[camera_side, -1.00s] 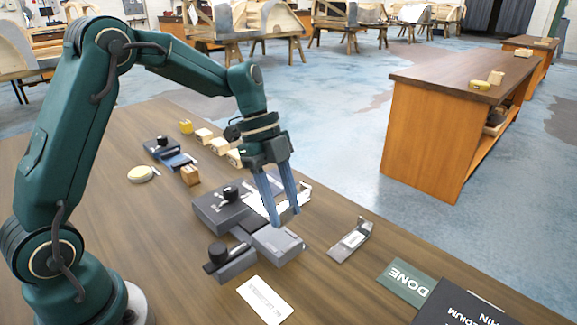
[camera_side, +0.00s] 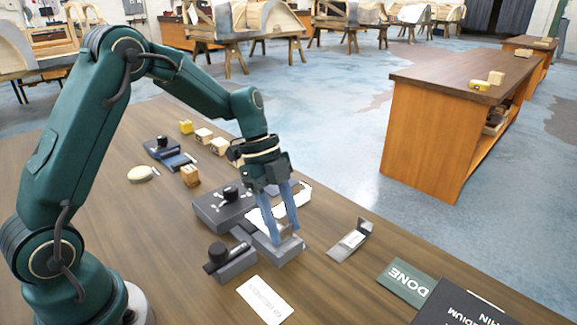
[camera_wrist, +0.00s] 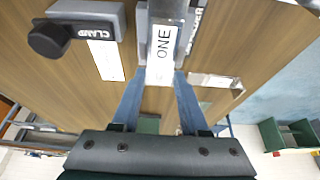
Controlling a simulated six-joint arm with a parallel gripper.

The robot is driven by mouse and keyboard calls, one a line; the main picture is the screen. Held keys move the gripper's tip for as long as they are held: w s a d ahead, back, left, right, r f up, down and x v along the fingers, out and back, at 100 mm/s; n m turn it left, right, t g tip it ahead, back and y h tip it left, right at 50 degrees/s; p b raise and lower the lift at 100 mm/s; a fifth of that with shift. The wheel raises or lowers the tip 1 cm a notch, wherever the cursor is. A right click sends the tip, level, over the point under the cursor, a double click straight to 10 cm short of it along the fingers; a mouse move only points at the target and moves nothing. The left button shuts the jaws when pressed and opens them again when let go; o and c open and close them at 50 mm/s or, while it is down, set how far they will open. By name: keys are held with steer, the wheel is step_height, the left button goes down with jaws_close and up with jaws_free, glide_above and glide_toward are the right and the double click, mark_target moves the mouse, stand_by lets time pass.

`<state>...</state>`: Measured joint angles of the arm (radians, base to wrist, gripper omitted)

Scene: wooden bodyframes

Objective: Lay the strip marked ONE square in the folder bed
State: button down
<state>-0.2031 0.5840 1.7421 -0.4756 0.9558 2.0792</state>
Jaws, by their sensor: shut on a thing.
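The white strip marked ONE (camera_wrist: 163,52) lies lengthwise between my two blue fingers in the wrist view. My gripper (camera_side: 285,237) is shut on it and points down at the grey folder bed (camera_side: 291,249). The strip is over the bed, its near end between the fingertips (camera_wrist: 162,80). In the side view the fingers hide most of the strip. I cannot tell whether it touches the bed floor. A grey block marked CLAMP (camera_wrist: 92,20) with a black knob (camera_wrist: 48,38) stands left of the bed; it also shows in the side view (camera_side: 236,266).
A dark box with a knob (camera_side: 212,207) adjoins the bed. A white card (camera_side: 264,300) lies in front. A metal bracket (camera_side: 351,240) lies to the right, then the green DONE mat (camera_side: 405,281) and a black sign (camera_side: 458,306). Wooden blocks (camera_side: 190,176) stand behind.

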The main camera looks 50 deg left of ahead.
steer(key=shift+f, duration=0.55)
steer(key=shift+c, duration=1.7)
jaws_free()
